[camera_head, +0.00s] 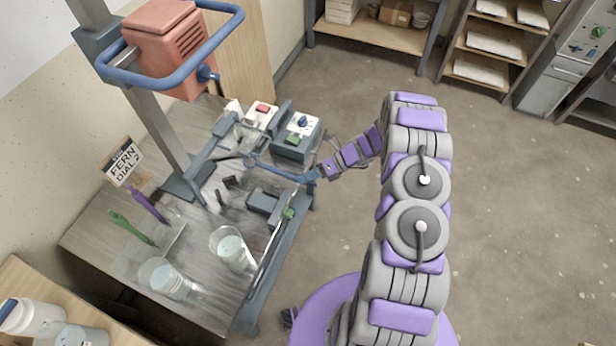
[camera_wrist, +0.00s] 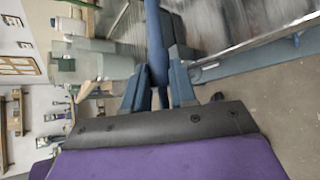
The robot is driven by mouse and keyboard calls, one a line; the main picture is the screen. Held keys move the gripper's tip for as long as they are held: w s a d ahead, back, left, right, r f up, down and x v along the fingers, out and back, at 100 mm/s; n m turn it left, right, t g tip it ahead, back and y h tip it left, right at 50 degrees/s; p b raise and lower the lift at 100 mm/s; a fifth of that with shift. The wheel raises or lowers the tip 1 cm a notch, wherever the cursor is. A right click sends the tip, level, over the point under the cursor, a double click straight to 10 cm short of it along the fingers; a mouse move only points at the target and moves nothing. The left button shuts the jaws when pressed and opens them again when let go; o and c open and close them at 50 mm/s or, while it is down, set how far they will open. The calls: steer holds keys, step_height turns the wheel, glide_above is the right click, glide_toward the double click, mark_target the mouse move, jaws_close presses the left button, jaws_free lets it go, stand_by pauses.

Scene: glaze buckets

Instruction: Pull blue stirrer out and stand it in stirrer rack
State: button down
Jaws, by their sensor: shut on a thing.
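A blue stirrer (camera_head: 281,173) is held in my gripper (camera_head: 314,175) by its right end. It lies nearly level over the bench, with a dark paddle end (camera_head: 250,160) at the left. In the wrist view the blue shaft (camera_wrist: 155,45) runs up from between the two jaws of my gripper (camera_wrist: 159,85), which are shut on it. A green stirrer (camera_head: 132,227) and a purple stirrer (camera_head: 147,204) stand tilted at the left of the bench, by a clear holder that may be the stirrer rack; its outline is faint.
Two clear buckets (camera_head: 231,249) (camera_head: 168,279) with pale contents stand at the bench front. A red mixer head (camera_head: 167,45) on a post rises at the back left. Switch boxes (camera_head: 297,136) and a sign (camera_head: 124,162) stand on the bench. Open floor lies right.

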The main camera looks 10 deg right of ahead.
steer(key=shift+r+p, duration=1.6)
steer(key=shift+r, duration=1.4)
steer(key=shift+r+p, duration=0.4)
steer(key=shift+r, duration=0.45)
